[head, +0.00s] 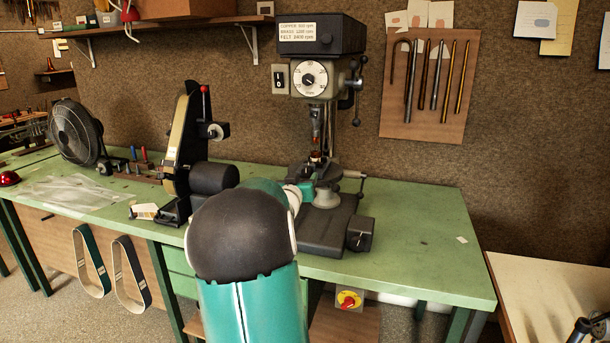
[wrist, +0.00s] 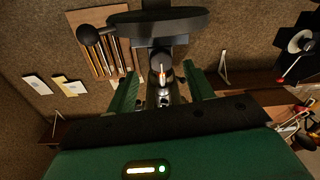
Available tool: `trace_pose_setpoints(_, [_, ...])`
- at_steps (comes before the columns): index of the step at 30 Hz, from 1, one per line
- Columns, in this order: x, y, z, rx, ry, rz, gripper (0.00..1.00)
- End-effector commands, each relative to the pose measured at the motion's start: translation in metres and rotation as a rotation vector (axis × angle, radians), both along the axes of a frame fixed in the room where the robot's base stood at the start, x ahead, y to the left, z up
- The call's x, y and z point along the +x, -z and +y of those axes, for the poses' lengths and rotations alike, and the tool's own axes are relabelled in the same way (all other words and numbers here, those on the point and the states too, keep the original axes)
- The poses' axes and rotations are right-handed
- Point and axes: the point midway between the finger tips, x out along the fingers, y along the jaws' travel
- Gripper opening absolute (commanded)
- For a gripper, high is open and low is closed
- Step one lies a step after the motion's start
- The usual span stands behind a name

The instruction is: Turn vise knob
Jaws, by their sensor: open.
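A drill press (head: 320,40) stands on the green bench, with a small dark vise (head: 303,172) and a copper-coloured piece (head: 315,156) under its chuck. My gripper (head: 306,192) is close in front of the vise, mostly hidden by my arm. In the wrist view my gripper (wrist: 163,88) has its two green fingers apart, with nothing clearly held between them. A wide dark rounded part (wrist: 165,24) with a black ball (wrist: 89,35) lies just beyond the fingertips. I cannot tell for sure which part is the vise knob, nor whether a finger touches it.
A belt sander (head: 188,150) stands left of the press and a fan (head: 76,132) farther left. A tool board (head: 430,85) hangs behind on the right. The green bench top (head: 425,215) is mostly clear right of the press. A shelf (head: 180,27) runs above.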

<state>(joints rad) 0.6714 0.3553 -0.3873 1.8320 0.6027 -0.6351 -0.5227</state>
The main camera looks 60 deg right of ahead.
Motion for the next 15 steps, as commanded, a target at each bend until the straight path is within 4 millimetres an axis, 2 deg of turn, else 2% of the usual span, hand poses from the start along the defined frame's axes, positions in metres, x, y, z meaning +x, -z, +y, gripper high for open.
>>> trace_pose_setpoints(1, [0.002, 0.001, -0.010, -0.001, 0.001, 0.002, 0.52])
trace_pose_setpoints(6, [0.007, 0.000, -0.032, 0.000, -0.001, 0.001, 0.52])
trace_pose_setpoints(15, [0.009, 0.000, -0.040, 0.001, -0.003, -0.001, 0.52])
